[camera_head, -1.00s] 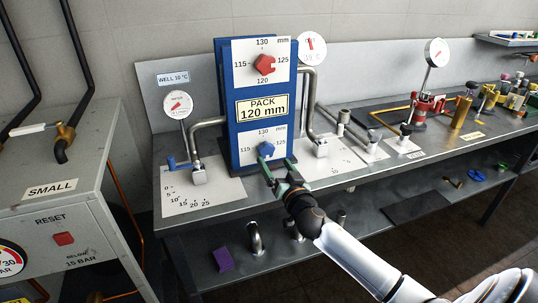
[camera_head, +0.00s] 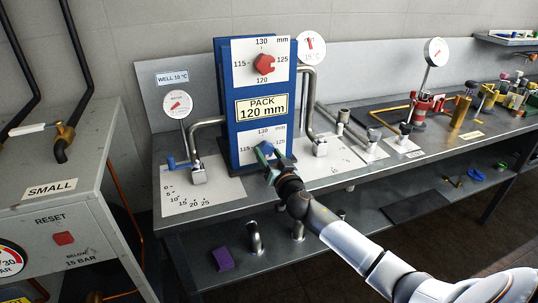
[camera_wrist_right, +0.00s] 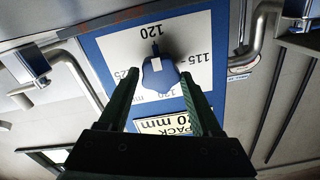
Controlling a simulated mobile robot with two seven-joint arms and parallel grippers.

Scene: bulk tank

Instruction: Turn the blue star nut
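The blue star nut (camera_head: 266,147) sits on the lower white dial plate of the blue panel, below the PACK 120 mm sign (camera_head: 262,107). My right gripper (camera_head: 268,155) is at the nut, its green fingers partly covering it and the plate's lower part. In the right wrist view, which is upside down, the blue nut (camera_wrist_right: 160,76) lies between the two fingertips (camera_wrist_right: 159,78). The fingers are apart, with a small gap showing on each side of the nut. A dark tip on the nut points toward the printed 120. My left gripper is not in view.
A red star nut (camera_head: 265,64) is on the upper plate. Bent grey pipes (camera_head: 206,122) flank the blue panel (camera_head: 228,80). A blue-handled valve (camera_head: 178,163) is at left. The bench (camera_head: 225,196) is clear in front; a purple block (camera_head: 222,258) lies on the lower shelf.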

